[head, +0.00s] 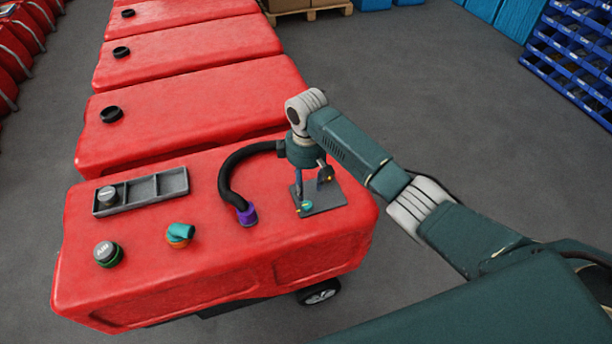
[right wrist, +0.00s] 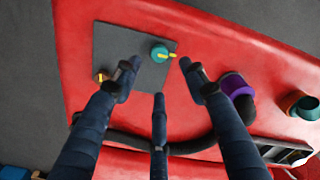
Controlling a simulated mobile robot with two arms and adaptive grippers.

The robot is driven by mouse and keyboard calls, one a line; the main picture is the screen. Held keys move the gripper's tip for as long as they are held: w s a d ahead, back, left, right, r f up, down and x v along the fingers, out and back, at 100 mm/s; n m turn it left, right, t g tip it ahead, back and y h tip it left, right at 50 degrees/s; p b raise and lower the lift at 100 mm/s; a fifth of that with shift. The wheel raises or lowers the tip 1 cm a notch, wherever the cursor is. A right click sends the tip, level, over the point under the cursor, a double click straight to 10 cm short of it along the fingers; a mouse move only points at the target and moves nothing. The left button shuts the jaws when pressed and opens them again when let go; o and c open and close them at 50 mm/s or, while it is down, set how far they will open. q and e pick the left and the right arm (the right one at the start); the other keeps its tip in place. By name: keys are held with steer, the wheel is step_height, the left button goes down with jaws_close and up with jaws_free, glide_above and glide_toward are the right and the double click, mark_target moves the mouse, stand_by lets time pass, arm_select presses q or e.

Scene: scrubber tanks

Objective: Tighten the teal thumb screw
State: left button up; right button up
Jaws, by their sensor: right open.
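The teal thumb screw (head: 307,206) sits at the near left corner of a grey plate (head: 330,197) on the nearest red tank. In the right wrist view the screw (right wrist: 159,53) shows a yellow pointer, and the plate (right wrist: 115,50) lies under it. My right gripper (head: 313,183) hangs above the plate, pointing down. In the right wrist view its fingers (right wrist: 159,82) are spread and empty, with the screw beyond the tips, apart from them. A small orange-yellow piece (right wrist: 100,77) shows at another part of the plate. My left gripper is not in view.
A black hose with a purple end (head: 247,215) curves beside the plate. A teal and orange elbow (head: 180,235), a green-ringed cap (head: 107,254) and a grey tray (head: 160,187) holding a cap stand further left. More red tanks (head: 190,110) stand behind.

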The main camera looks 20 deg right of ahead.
steer(key=shift+r, duration=1.9)
